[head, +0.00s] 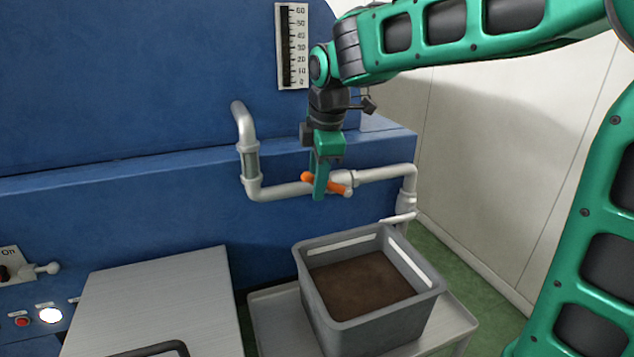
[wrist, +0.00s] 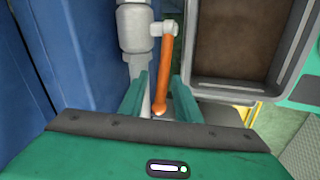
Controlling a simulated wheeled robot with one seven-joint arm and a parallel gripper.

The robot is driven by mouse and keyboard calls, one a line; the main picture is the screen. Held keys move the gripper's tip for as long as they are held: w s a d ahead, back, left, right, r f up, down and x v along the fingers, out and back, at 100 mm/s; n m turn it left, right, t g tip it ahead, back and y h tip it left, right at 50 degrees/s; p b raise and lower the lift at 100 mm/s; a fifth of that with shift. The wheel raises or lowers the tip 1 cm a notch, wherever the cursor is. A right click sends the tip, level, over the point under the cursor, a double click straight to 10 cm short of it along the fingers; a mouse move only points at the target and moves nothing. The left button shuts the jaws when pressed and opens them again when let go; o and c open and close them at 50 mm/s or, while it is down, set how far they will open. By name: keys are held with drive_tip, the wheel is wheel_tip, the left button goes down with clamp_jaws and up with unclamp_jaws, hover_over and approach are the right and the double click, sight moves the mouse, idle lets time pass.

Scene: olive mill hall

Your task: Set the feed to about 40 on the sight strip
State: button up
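The orange valve lever (head: 325,184) is on the grey pipe that runs along the blue machine's front. In the wrist view the lever (wrist: 162,75) runs from its pivot at the top down between my fingers. My gripper (wrist: 158,80) is open, one finger on each side of the lever, with visible gaps. In the head view my gripper (head: 318,190) points down at the lever and covers part of it. The sight strip (head: 299,46) is upright on the machine, marked 0 to 60, with a dark column at its left. I cannot read a clear level on it.
A grey crate (head: 325,305) with brown contents stands on a cart (head: 268,318) below the pipe. A clear section (head: 251,162) shows in the pipe's upright part. A metal lid (head: 155,295) and a panel with a lit button (head: 50,315) are at lower left.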

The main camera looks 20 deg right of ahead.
drive_tip(key=v, duration=1)
drive_tip(key=shift+r, duration=0.35)
drive_tip(key=s+d+f+m+g+h, duration=0.1)
drive_tip(key=s+d+f+m, duration=0.55)
drive_tip(key=d, duration=0.25)
drive_tip(key=s+d+f+m+g, duration=0.1)
drive_tip(key=s+d+f+m, duration=0.4)
drive_tip(key=s+d+m, duration=0.25)
drive_tip(key=s+d+f+m, duration=0.2)
drive_tip(key=s+f+m, duration=0.2)
drive_tip(key=s, duration=0.3)
drive_tip(key=s+d+f+m+g, duration=0.1)
drive_tip(key=s+d+f+m, duration=0.2)
drive_tip(key=s+f+m, duration=0.2)
drive_tip(key=s, duration=0.2)
drive_tip(key=shift+s+d+f+m+y, duration=0.3)
drive_tip(key=shift+s+d+f+y, duration=0.05)
drive_tip(key=shift+f+y, duration=0.05)
